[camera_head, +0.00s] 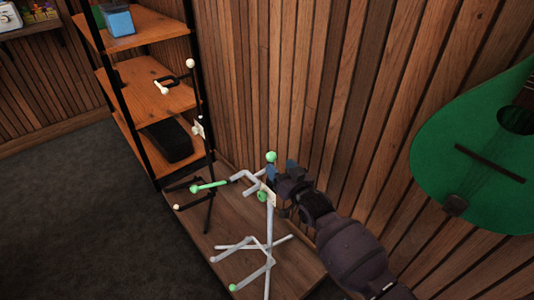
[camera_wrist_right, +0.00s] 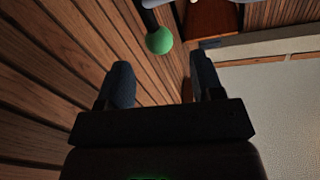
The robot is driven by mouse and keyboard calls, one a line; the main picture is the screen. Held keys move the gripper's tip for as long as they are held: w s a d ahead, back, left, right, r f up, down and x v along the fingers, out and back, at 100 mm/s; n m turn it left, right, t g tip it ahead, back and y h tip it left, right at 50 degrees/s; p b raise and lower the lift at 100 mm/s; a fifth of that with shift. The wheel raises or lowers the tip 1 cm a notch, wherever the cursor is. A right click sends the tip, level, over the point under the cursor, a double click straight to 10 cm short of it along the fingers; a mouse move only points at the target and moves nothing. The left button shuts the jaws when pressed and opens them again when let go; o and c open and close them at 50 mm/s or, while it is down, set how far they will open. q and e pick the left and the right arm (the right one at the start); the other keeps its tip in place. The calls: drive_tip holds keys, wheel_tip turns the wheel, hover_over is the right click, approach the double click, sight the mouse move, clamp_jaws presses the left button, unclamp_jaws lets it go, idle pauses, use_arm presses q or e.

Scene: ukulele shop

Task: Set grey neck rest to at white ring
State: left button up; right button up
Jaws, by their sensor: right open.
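A light grey stand (camera_head: 270,230) stands on the wooden platform. Its grey neck rest (camera_head: 247,178) is a forked yoke near the top, pointing left, with a green ball (camera_head: 271,157) at the post's tip. My right gripper (camera_head: 281,170) is open and empty, with blue-tipped fingers close beside the upper post. In the right wrist view a green ball (camera_wrist_right: 159,40) lies ahead, between the line of the open fingers (camera_wrist_right: 158,82), apart from them. A green knob (camera_head: 262,196) and a pale tag (camera_head: 268,194) sit below the yoke. I cannot make out a white ring. My left gripper is not in view.
A black stand (camera_head: 209,165) with white ball ends and a green-tipped arm stands close behind to the left. Wooden shelves (camera_head: 155,85) are beyond it. A slatted wall (camera_head: 340,90) runs close behind, with a green ukulele (camera_head: 470,130) hanging at right. The floor at left is clear.

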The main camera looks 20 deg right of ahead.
sight(269, 154)
drive_tip(key=w, duration=0.2)
drive_tip(key=w+b, duration=0.1)
drive_tip(key=w, duration=0.1)
drive_tip(key=w+a, duration=0.1)
drive_tip(key=w, duration=0.1)
drive_tip(key=shift+w+f+b, duration=0.3)
drive_tip(key=shift+w+b, duration=0.05)
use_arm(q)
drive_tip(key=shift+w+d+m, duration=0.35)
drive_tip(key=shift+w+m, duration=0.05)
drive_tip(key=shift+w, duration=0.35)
use_arm(e)
drive_tip(key=shift+w+a+r, duration=0.1)
drive_tip(key=shift+w+r, duration=0.1)
drive_tip(key=shift+w, duration=0.35)
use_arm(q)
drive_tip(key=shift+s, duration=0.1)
